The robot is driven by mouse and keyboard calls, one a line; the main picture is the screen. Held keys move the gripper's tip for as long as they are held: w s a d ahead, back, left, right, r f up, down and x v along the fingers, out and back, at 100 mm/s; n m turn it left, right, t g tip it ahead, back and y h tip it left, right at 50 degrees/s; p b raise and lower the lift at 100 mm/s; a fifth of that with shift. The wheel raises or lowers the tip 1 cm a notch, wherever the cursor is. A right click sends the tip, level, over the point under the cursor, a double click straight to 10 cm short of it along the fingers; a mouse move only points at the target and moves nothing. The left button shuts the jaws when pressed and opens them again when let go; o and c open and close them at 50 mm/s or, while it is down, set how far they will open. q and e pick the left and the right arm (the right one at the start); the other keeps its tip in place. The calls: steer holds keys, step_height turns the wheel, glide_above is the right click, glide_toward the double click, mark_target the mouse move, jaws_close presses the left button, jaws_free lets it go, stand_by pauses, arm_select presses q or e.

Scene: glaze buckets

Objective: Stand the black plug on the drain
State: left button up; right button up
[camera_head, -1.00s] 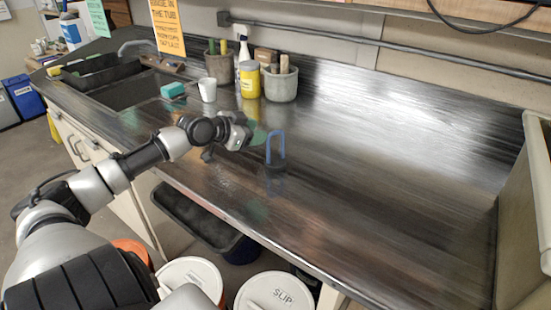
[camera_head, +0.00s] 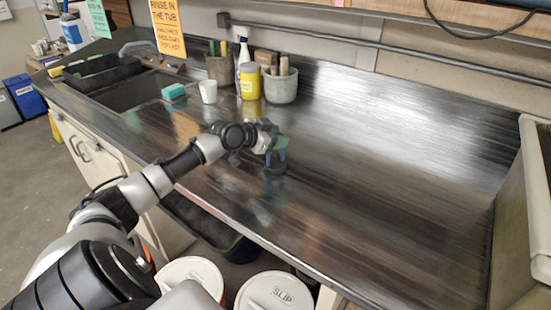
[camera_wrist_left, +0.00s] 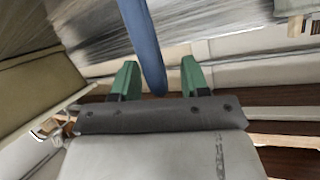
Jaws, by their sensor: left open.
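The black plug (camera_head: 275,169) stands on the dark metal counter near its front edge. Its upright blue loop handle is partly hidden by my left gripper (camera_head: 279,143) in the head view. In the left wrist view, a blue bar of the handle (camera_wrist_left: 143,45) lies between the two green fingers of the left gripper (camera_wrist_left: 157,78). The fingers are apart, with a visible gap on the right side of the bar. The drain cannot be made out; the sink basin (camera_head: 125,97) is at the counter's left end. My right gripper is not in view.
The counter's right side is clear. Lidded buckets (camera_head: 274,292) stand below the front edge.

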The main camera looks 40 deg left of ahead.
arm_select(q)
jaws_close()
stand_by(0.5)
